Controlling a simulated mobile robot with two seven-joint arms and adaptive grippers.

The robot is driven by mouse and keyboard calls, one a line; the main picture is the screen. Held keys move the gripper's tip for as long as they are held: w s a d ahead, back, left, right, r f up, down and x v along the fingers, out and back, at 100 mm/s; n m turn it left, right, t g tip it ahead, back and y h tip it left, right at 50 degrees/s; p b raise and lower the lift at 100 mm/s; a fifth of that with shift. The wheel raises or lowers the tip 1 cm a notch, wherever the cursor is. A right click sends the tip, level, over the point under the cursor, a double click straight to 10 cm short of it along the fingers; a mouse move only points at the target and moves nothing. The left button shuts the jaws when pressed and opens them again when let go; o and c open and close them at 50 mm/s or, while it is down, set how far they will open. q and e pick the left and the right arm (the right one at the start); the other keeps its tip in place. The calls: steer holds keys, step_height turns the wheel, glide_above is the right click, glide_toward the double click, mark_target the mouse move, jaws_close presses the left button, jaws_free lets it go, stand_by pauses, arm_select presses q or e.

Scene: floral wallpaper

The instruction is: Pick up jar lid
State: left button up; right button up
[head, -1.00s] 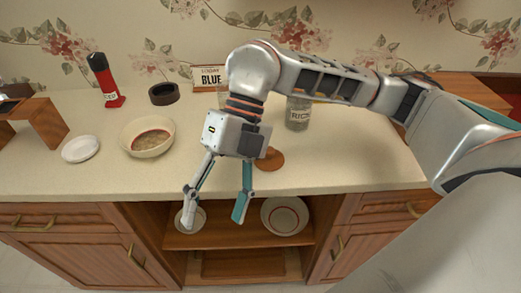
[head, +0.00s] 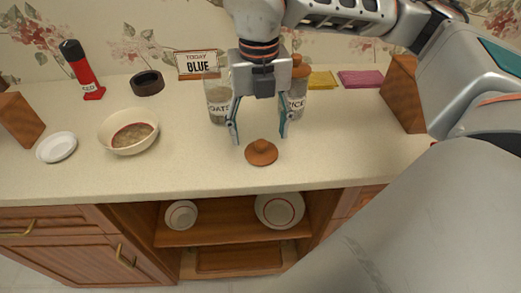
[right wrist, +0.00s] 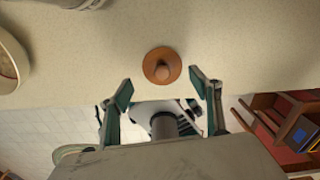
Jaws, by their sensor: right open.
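The jar lid (head: 261,152) is a round brown wooden disc with a knob. It lies knob up on the counter near the front edge. It also shows in the right wrist view (right wrist: 162,66), ahead of the fingertips and roughly centred between them. My right gripper (head: 259,139) is open and empty, its fingers pointing down just behind the lid in the head view. The gripper also shows in the right wrist view (right wrist: 160,88). Behind it stand a glass jar marked OATS (head: 218,104), which has no visible lid, and a RICE jar (head: 294,103) with a brown lid. My left gripper is not in view.
A bowl (head: 108,135), a small white plate (head: 57,148), a red bottle (head: 86,78) and a dark ring (head: 147,83) stand to the left. A wooden block (head: 403,95) is at the right. The counter around the lid is clear. Plates sit on the open shelf below.

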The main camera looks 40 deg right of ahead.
mark_target(262, 143)
steer(key=f, duration=0.4)
steer(key=shift+s+d+f+b, duration=0.1)
steer(key=shift+d+f+b, duration=0.1)
steer(key=shift+b, duration=0.15)
steer(key=shift+s, duration=0.1)
jaws_close()
